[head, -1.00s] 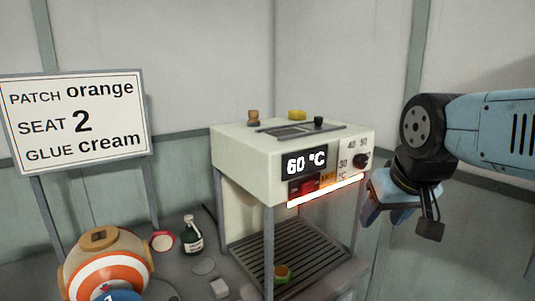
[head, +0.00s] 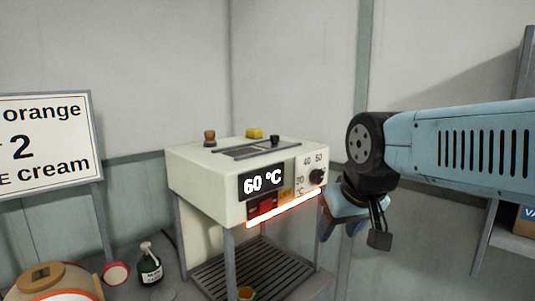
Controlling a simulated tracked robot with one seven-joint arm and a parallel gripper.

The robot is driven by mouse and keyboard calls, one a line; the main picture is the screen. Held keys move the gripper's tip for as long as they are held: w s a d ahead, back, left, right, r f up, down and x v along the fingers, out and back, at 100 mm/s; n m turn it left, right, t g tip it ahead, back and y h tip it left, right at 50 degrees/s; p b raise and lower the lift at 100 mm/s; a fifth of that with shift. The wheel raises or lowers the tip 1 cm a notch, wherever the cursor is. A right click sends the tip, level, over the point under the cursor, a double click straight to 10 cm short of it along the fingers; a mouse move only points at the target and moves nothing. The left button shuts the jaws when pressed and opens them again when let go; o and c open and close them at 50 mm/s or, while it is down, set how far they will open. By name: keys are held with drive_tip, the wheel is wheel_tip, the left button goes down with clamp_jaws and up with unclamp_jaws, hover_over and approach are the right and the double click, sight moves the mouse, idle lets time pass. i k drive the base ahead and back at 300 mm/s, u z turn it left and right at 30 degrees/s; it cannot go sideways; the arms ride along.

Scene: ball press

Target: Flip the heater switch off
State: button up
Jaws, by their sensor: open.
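The heater (head: 205,180) is a cream box on grey legs over a slatted rack. Its black display (head: 262,180) reads 60 °C. Below the display is a red switch (head: 266,206), with a small orange panel (head: 286,194) beside it. A black dial (head: 317,176) is at the right of the front face. A bar along the lower front edge glows orange-white. My gripper (head: 352,226) is open and empty, to the right of the heater's front corner. The arm's wrist partly hides its fingers. I cannot tell the switch's exact position.
A slatted rack (head: 225,277) lies under the heater. A green bottle (head: 150,268) and a red-rimmed round piece (head: 116,274) stand left of it. A sign (head: 45,140) stands at far left. A shelf (head: 510,243) is at the right. A yellow block (head: 255,133) is on top of the heater.

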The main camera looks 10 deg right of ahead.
sight(265, 206)
drive_tip(key=z, duration=0.55)
drive_tip(key=k, duration=1.95)
drive_tip(key=u, duration=0.45)
drive_tip(key=i, duration=1)
drive_tip(key=z, duration=0.05)
